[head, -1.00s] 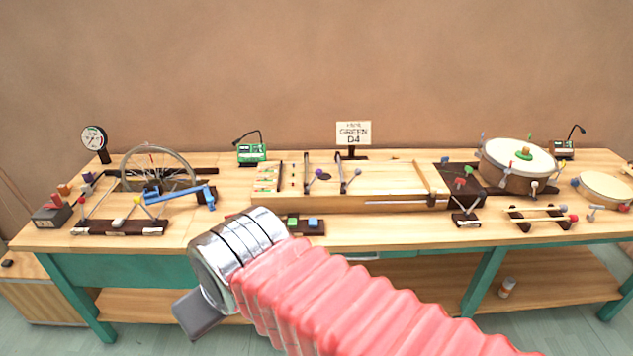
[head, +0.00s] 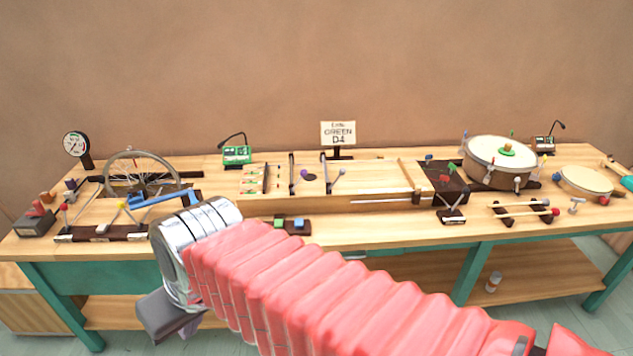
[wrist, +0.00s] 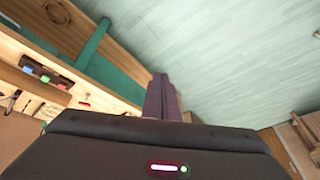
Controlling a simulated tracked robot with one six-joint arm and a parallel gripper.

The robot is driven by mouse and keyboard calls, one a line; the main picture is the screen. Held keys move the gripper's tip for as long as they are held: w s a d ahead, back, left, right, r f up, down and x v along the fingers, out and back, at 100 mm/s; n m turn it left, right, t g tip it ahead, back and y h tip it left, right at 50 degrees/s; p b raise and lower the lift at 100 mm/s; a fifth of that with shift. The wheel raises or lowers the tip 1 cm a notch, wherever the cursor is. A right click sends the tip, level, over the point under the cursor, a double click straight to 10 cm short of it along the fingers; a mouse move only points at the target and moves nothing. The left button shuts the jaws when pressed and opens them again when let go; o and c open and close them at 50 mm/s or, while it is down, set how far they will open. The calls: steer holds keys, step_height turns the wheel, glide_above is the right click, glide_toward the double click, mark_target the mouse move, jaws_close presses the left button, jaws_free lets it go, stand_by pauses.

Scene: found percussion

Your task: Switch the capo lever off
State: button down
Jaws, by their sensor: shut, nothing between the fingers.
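The long wooden string box (head: 380,178) lies in the middle of the bench. Two dark bars cross it, and a thin lever with a grey ball end (head: 341,172) stands by the right bar (head: 325,173). A purple knob (head: 304,173) sits between the bars. I cannot tell which of these is the capo lever, nor its setting. My gripper (head: 190,328) is low in front of the bench, left of and well below the box, mostly hidden behind my wrist. In the wrist view its purple fingers (wrist: 162,97) are shut and empty, over the floor.
A spoked wheel (head: 140,172) and a blue lever (head: 160,197) stand at left. Green and blue buttons (head: 290,224) are at the bench's front edge. A drum (head: 500,162) stands at right. A sign reading GREEN D4 (head: 338,133) is behind the box.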

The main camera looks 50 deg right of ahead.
steer(key=w+d+f+m+y, duration=0.1)
steer(key=w+d+m+y, duration=0.15)
steer(key=w, duration=0.35)
steer(key=w+d+f+m+y, duration=0.2)
steer(key=w+m+y, duration=0.2)
steer(key=w, duration=0.2)
steer(key=w+d+f+m+t+y, duration=0.1)
steer(key=w+d+m+t, duration=0.25)
steer(key=d, duration=0.55)
steer(key=w+d+f+m+t+y, duration=0.15)
steer(key=w+d+t, duration=0.25)
steer(key=d, duration=0.4)
steer(key=s+d+f+m+t+h, duration=0.1)
steer(key=d+f+m+t+h, duration=0.15)
steer(key=d, duration=0.65)
steer(key=s+d+f+m+t+h, duration=0.1)
steer(key=d+m+t+h, duration=0.25)
steer(key=d, duration=0.65)
steer(key=s+d+f+m+h, duration=0.3)
steer(key=s+d+h, duration=0.1)
steer(key=d, duration=0.4)
steer(key=s+d+f+m+t+h, duration=0.1)
steer(key=s+d+f+m+h, duration=0.2)
steer(key=s+d, duration=0.4)
steer(key=d+f+h, duration=0.1)
steer(key=d+h, duration=0.1)
steer(key=shift+d+h, duration=0.15)
steer(key=shift+h, duration=0.15)
steer(key=shift+w, duration=0.1)
